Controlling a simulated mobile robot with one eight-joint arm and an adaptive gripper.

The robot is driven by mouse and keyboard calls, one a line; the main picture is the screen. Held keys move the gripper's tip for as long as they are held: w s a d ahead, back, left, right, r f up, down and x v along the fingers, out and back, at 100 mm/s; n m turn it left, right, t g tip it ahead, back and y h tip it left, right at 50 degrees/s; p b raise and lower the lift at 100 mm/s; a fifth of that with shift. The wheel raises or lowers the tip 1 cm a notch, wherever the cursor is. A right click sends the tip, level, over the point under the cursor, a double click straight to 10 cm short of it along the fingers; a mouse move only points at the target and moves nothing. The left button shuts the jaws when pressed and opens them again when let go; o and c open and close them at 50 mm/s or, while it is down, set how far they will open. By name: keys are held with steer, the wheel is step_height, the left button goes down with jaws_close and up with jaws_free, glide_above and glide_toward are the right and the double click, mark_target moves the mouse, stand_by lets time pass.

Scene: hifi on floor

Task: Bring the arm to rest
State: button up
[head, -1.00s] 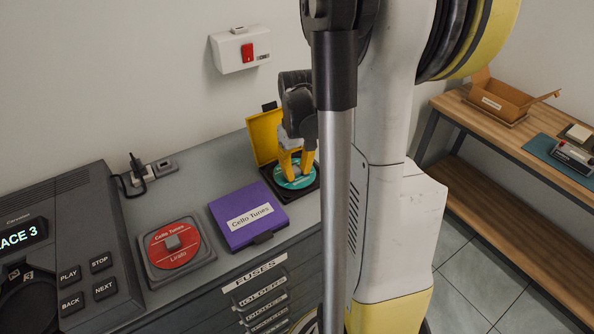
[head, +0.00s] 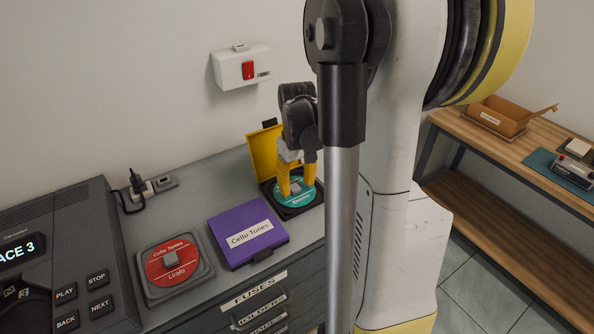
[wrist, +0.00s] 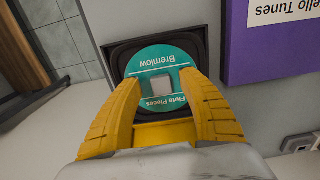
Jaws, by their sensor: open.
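My gripper (head: 297,181) has yellow fingers that stand apart, just above an open disc case. It also shows in the wrist view (wrist: 163,97), with nothing between the fingers. A teal disc (head: 282,197) with a grey square knob lies in the black tray of the case. In the wrist view the teal disc (wrist: 149,63) reads "Flute Pieces" and "Bremlow". The yellow lid (head: 262,152) of the case stands raised at the back. A vertical grey tube of mine hides part of my arm in the head view.
A shut purple case (head: 232,247) labelled "Cello Tunes" lies to the left. A red disc (head: 160,272) sits in a grey holder beside the player (head: 50,240). A wall box (head: 240,80) with a red switch hangs behind. A wooden bench (head: 530,155) stands at right.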

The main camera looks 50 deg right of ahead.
step_height(320, 180, up, 11)
steer(key=shift+f, duration=0.15)
step_height(320, 180, up, 7)
steer(key=p, duration=0.5)
steer(key=shift+p, duration=0.35)
stand_by(0.8)
steer(key=s+a+f+n+t+b, duration=0.1)
steer(key=a+f+t+b, duration=0.1)
steer(key=a, duration=0.6)
steer(key=s+a+f+t+b, duration=0.2)
steer(key=a+f+b, duration=0.2)
steer(key=a, duration=0.5)
steer(key=s+a+f+n+t+b, duration=0.1)
steer(key=a+f+t+b, duration=0.2)
steer(key=a, duration=0.5)
steer(key=shift+s+a+f+n, duration=0.1)
steer(key=shift+s+f+n, duration=0.05)
steer(key=shift+f, duration=0.3)
steer(key=shift+s+a+f+n, duration=0.1)
steer(key=shift+s+f+n, duration=0.05)
steer(key=shift+f, duration=0.25)
